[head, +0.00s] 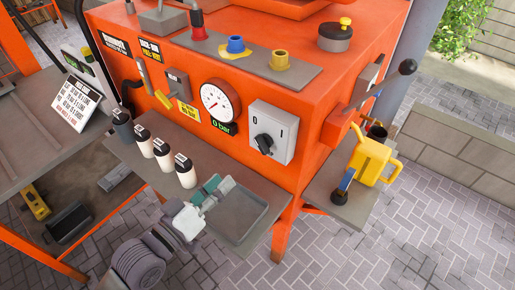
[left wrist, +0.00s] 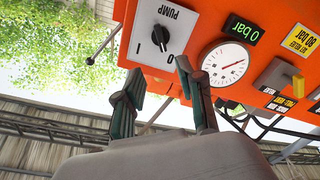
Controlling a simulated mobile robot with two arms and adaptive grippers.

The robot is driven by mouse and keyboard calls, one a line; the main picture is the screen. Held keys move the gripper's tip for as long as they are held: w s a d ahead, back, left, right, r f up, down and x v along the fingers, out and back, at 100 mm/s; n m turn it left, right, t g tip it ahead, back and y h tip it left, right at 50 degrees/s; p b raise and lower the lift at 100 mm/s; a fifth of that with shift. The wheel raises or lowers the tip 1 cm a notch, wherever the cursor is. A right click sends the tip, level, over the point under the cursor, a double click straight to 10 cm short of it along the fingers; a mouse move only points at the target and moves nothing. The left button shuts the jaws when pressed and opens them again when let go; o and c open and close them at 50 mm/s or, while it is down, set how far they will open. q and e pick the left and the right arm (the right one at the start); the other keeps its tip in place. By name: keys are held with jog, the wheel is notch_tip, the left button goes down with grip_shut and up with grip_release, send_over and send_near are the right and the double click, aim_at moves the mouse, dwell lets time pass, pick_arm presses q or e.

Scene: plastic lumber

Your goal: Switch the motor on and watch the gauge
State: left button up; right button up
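The orange machine carries a grey switch box (head: 281,118) with a black rotary knob (head: 264,145). In the left wrist view the box is labelled PUMP, and its knob (left wrist: 160,37) shows close up. I cannot tell for sure which mark the knob points to. Left of the box in the head view is a round white gauge (head: 214,100); a display below it reads 0 bar. The gauge (left wrist: 225,65) also shows in the left wrist view. My left gripper (head: 219,186) is open and empty, below and in front of the switch box, apart from it. My right gripper is out of view.
A grey shelf (head: 135,151) under the panel holds several small bottles (head: 163,155) and a shallow tray (head: 238,222). A yellow jug (head: 372,160) stands on a side shelf at right. A bench (head: 42,135) with a sign is at left. Paved floor in front is clear.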

aim_at(258, 146)
pick_arm(q)
jog(key=p+x, duration=0.3)
jog(key=x, duration=1)
jog(key=shift+w+f, duration=0.1)
jog(key=shift+w, duration=0.05)
grip_shut()
